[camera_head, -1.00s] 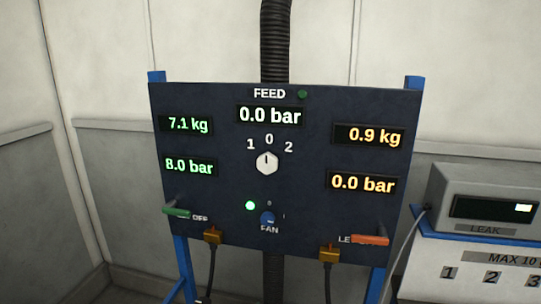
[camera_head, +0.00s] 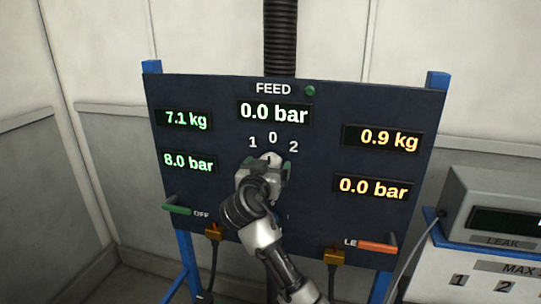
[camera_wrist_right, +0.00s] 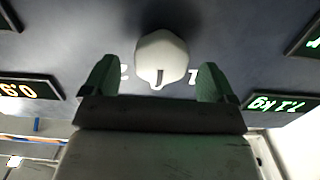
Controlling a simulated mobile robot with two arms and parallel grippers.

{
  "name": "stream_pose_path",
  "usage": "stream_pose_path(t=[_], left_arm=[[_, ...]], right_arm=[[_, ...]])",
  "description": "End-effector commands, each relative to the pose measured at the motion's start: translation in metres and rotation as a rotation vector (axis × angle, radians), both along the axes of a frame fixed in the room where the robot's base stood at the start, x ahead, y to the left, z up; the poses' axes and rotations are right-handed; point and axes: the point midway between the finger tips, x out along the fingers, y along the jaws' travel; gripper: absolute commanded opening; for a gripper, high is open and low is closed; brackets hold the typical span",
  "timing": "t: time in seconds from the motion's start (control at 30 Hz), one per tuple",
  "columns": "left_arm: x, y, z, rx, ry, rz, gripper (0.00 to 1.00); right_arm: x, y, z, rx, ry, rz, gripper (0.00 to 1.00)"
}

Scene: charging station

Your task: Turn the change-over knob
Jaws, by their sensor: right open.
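The change-over knob (camera_wrist_right: 162,55) is a white, rounded knob on the dark panel (camera_head: 225,95), below the digits 1, 0 and 2. Its dark pointer line faces the 0 side. In the head view my right gripper and arm cover most of the knob. My right gripper (camera_head: 267,164) is in front of the panel at the knob. In the right wrist view its green fingers are open, one on each side of the knob, with visible gaps between. My left gripper is not in view.
A green lever (camera_head: 178,210) at lower left and an orange lever (camera_head: 377,247) at lower right stick out from the panel. A grey leak-test box (camera_head: 505,210) stands to the right. My arm hides the fan switch.

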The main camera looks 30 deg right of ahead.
Motion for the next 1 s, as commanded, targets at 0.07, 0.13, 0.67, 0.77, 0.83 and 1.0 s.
stream_pose_path(t=[0.07, 0.13, 0.67, 0.77, 0.83, 1.0], left_arm=[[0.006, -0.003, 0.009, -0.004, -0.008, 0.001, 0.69], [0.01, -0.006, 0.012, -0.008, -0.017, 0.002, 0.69], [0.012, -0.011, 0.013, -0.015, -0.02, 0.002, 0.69], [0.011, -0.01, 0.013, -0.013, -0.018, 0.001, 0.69], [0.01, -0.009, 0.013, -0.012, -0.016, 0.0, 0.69], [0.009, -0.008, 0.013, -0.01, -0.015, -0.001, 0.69]], right_arm=[[0.008, -0.009, 0.003, -0.003, 0.003, -0.001, 0.87], [0.012, -0.014, 0.002, -0.003, 0.002, 0.0, 0.87], [0.018, -0.02, -0.001, 0.0, 0.001, 0.001, 0.69], [0.018, -0.02, -0.001, 0.0, 0.001, 0.001, 0.54], [0.018, -0.02, -0.001, 0.0, 0.001, 0.001, 0.43], [0.017, -0.02, -0.001, -0.002, 0.004, 0.001, 0.38]])
